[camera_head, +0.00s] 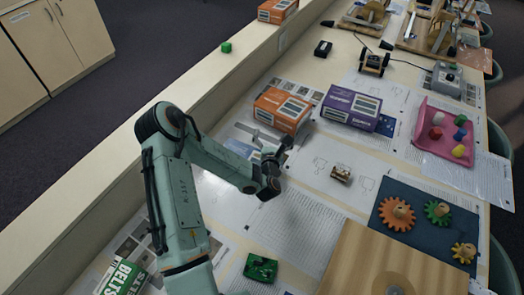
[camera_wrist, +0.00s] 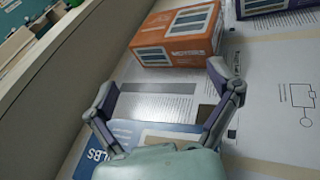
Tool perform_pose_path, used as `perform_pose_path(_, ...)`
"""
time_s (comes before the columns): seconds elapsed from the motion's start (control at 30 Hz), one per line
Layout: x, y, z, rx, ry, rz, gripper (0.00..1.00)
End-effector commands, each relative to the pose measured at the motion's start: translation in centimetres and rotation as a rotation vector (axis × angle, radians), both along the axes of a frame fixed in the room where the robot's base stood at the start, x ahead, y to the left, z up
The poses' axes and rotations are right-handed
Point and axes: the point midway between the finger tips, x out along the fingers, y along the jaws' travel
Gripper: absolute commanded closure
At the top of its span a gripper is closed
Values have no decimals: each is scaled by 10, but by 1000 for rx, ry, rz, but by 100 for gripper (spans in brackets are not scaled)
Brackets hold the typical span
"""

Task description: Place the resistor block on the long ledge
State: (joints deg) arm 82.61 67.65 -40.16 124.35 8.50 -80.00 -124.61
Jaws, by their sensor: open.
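The long ledge (camera_head: 165,95) is a cream raised strip along the left side of the table. It also shows at the left of the wrist view (camera_wrist: 45,60). A small brown and white block (camera_head: 341,173), which looks like the resistor block, lies on a printed sheet on the table. Its details are too small to make out, and it is not seen in the wrist view. My gripper (camera_head: 272,145) is open and empty above the table, to the left of this block.
An orange box (camera_head: 283,109) and a purple box (camera_head: 351,108) stand beyond my gripper. A pink tray (camera_head: 447,130), a blue mat with gears (camera_head: 421,235) and a green circuit board (camera_head: 260,267) are nearby. Much of the ledge is bare.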

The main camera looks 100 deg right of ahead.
Motion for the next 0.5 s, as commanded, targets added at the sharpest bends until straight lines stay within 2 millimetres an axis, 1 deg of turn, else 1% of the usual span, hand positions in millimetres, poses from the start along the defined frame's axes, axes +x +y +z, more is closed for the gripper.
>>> perform_pose_path(0.03, -43, 35, -25, 74, 25, -91, 11)
perform_pose_path(0.07, -62, 53, -37, 109, 33, -135, 11)
perform_pose_path(0.1, -83, 77, -50, 151, 41, -188, 11)
perform_pose_path(0.2, -116, 126, -72, 224, 40, -291, 11)
perform_pose_path(0.23, -122, 137, -76, 236, 36, -313, 11)
perform_pose_path(0.3, -132, 150, -79, 243, 31, -349, 11)
perform_pose_path(0.37, -138, 153, -79, 240, 29, -362, 11)
perform_pose_path(0.43, -144, 149, -82, 239, 27, -367, 11)
perform_pose_path(0.5, -150, 141, -87, 239, 27, -364, 11)
